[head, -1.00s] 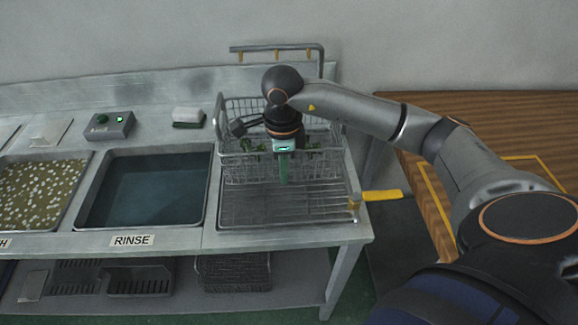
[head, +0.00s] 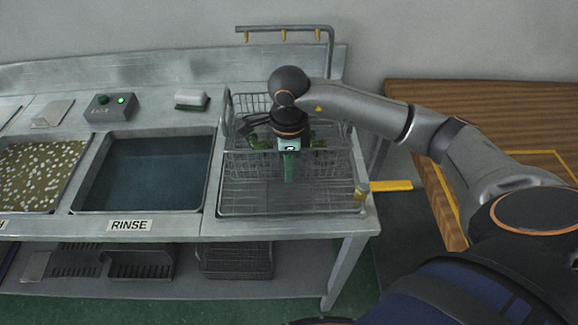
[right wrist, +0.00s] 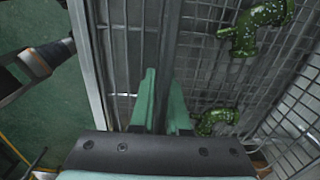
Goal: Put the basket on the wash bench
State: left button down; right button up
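The wire basket (head: 336,166) is over the drain rack at the right end of the wash bench (head: 270,229). It looks level, with green pieces (head: 320,143) inside. Whether its bottom touches the rack is hard to tell. My right gripper (head: 289,178) points down at the basket's near wall. In the right wrist view its green fingers (right wrist: 165,105) sit close on either side of the basket's rim (right wrist: 168,40), shut on it. Green pieces (right wrist: 262,25) lie inside the mesh. My left gripper does not show.
The rinse tank (head: 147,175) and a tank with pale bits (head: 40,172) lie to the left. A control box (head: 111,106) and a hook rail (head: 285,28) are at the back. A yellow bar (head: 391,186) is at the right, beside a wooden table (head: 480,110).

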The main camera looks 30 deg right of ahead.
jog(key=shift+o, duration=1.4)
notch_tip(320, 180, up, 12)
jog(key=shift+r, duration=0.2)
